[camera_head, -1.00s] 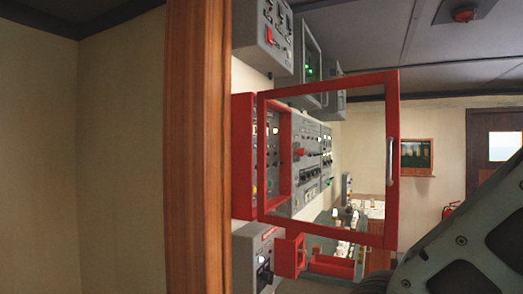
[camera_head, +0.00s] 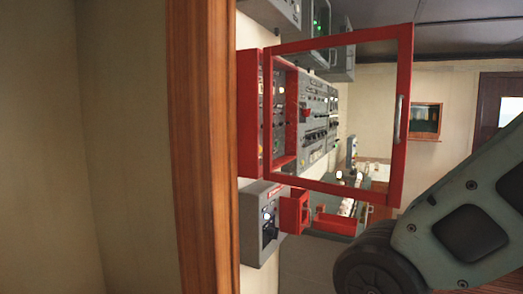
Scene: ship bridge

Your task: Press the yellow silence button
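A red cabinet (camera_head: 248,120) is fixed to the wall left of the picture's middle, seen almost edge-on. Its red-framed door (camera_head: 402,70) with a clear pane stands open into the room, and its metal handle (camera_head: 398,120) is on the right side. Grey panels with knobs and switches (camera_head: 317,125) show through the pane. I cannot make out the yellow silence button; the steep angle and the wooden post hide much of the cabinet's inside. My arm comes in at the lower right, beyond the door's lower right corner. My gripper is out of view.
A wooden post (camera_head: 205,150) stands close in front, left of the cabinet. A grey box with a dark lever (camera_head: 262,220) and red brackets (camera_head: 293,212) sit below it. A console (camera_head: 345,190) stands farther back. Some floor below the boxes is clear.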

